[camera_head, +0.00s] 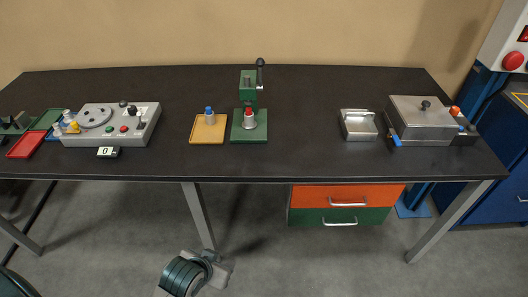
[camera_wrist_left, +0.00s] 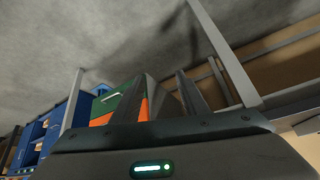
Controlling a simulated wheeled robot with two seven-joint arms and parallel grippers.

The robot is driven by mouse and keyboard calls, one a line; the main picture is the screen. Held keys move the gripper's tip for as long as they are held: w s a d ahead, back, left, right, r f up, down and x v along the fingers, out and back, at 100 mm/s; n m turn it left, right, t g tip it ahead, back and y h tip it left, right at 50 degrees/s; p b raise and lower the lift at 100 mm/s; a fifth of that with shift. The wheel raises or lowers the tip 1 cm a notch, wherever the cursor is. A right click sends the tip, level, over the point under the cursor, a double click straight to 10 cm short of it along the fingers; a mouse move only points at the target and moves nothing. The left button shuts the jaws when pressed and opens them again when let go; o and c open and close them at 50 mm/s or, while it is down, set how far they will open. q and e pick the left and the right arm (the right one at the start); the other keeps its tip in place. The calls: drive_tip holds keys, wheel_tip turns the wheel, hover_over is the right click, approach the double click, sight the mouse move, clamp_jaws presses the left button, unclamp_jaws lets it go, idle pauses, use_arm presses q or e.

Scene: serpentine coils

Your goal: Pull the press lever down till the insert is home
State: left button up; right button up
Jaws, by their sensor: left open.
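The green press (camera_head: 247,84) stands near the back middle of the table in the head view. Its dark lever (camera_head: 260,74) points up at the right side, with a round knob on top. A red-topped insert (camera_head: 249,112) sits on a grey round piece on the press's green base (camera_head: 249,134). My left arm shows low in the head view, in front of and below the table edge, well away from the lever. My left gripper (camera_wrist_left: 166,76) is open in the left wrist view, with nothing between its fingers. My right gripper is not in view.
A yellow tray (camera_head: 208,137) with a blue-topped piece (camera_head: 209,115) stands left of the press. A control box (camera_head: 110,125) is further left. A small metal box (camera_head: 358,125) and a larger lidded box (camera_head: 420,115) stand right. The table between press and small box is clear.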

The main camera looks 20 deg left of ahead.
use_arm(q)
drive_tip(key=w+a+r+t, duration=0.1)
drive_tip(key=w+r+t, duration=0.2)
drive_tip(key=w+r, duration=0.75)
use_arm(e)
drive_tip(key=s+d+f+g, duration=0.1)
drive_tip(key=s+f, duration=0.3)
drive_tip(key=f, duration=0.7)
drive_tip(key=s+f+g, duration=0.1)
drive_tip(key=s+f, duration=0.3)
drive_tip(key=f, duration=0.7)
use_arm(q)
drive_tip(key=n+t, duration=0.1)
drive_tip(key=t, duration=0.8)
approach(260, 62)
drive_tip(key=s, duration=0.2)
drive_tip(key=shift+s+a+f+p, duration=0.1)
drive_tip(key=shift+s+a+p, duration=0.05)
drive_tip(key=shift+a+p, duration=0.25)
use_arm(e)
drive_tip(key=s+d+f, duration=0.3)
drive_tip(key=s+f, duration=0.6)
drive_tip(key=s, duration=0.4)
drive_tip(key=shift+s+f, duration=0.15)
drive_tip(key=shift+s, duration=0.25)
